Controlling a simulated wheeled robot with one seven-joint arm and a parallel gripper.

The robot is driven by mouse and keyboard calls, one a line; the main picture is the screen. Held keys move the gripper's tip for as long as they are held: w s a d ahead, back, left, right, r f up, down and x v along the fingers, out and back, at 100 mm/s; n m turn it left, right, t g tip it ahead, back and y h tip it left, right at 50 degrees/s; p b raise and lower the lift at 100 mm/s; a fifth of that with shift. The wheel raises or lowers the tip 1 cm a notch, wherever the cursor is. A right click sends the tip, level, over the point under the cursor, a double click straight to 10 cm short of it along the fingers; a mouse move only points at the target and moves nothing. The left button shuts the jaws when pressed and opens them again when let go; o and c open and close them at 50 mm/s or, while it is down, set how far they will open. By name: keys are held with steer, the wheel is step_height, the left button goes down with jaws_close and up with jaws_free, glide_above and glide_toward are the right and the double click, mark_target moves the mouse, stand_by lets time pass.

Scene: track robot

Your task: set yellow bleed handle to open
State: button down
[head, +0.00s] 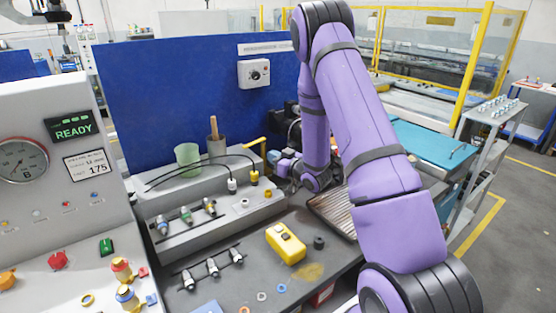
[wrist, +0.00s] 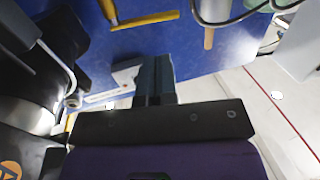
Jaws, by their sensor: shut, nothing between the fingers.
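A yellow bar with a bend (head: 254,143), which looks like the bleed handle, shows in the head view left of the black machine, in front of the blue panel. In the wrist view the yellow bar (wrist: 146,20) is near the top edge, against blue, with a second yellow piece beside its left end. My gripper (wrist: 155,62) is shut and empty, its fingers pointing toward the blue panel and apart from the bar. In the head view my wrist (head: 312,176) is beside the black machine; the fingertips are hard to make out.
A grey fixture block (head: 205,218) with fittings and cables stands on the bench left of my arm. A green cup (head: 188,158) and a holder with a wooden stick (head: 214,140) are behind it. A yellow box (head: 286,243) lies on the bench. A black machine (head: 287,130) is close to my wrist.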

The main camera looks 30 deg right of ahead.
mark_target(254, 143)
steer(key=x, duration=0.9)
steer(key=shift+w, duration=0.2)
steer(key=shift+x, duration=0.85)
steer(key=shift+a+r, duration=0.1)
steer(key=shift+a, duration=0.05)
steer(key=shift+s, duration=0.15)
